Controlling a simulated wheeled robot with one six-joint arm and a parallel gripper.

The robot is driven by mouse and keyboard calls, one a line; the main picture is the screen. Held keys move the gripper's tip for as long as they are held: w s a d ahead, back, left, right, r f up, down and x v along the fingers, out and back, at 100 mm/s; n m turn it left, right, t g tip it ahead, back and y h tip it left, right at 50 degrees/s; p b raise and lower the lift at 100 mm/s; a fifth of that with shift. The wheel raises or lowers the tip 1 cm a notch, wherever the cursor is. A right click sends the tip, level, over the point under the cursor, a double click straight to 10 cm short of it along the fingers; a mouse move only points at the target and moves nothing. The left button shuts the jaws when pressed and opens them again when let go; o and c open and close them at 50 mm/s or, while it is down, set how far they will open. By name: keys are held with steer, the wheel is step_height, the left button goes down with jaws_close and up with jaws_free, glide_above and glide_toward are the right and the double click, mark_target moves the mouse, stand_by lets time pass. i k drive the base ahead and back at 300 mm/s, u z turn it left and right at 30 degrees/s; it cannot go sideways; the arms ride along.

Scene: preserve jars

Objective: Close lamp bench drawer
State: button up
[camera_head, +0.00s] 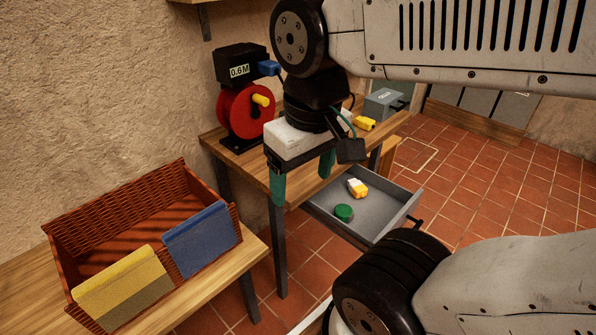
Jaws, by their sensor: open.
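The drawer (385,205) is grey and stands pulled out from under a wooden bench (247,170). Inside it lie a green round item (343,212) and a small white-and-orange item (357,188). A dark handle (413,221) shows at its front, on the right. My gripper (302,187) points down with its two green fingers apart and nothing between them. It appears in front of the bench edge, to the left of the drawer. How far it is from the drawer in depth, I cannot tell.
A red reel (246,118) with a black box marked 0.6M (241,66) stands on the bench. A grey box (383,104) and a yellow item (365,124) sit farther back. A wicker basket (203,180) with yellow and blue cloths is at left. Tiled floor (470,180) lies open to the right.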

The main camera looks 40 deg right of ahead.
mark_target(386, 206)
steer(key=k, duration=0.3)
steer(key=z, duration=1.35)
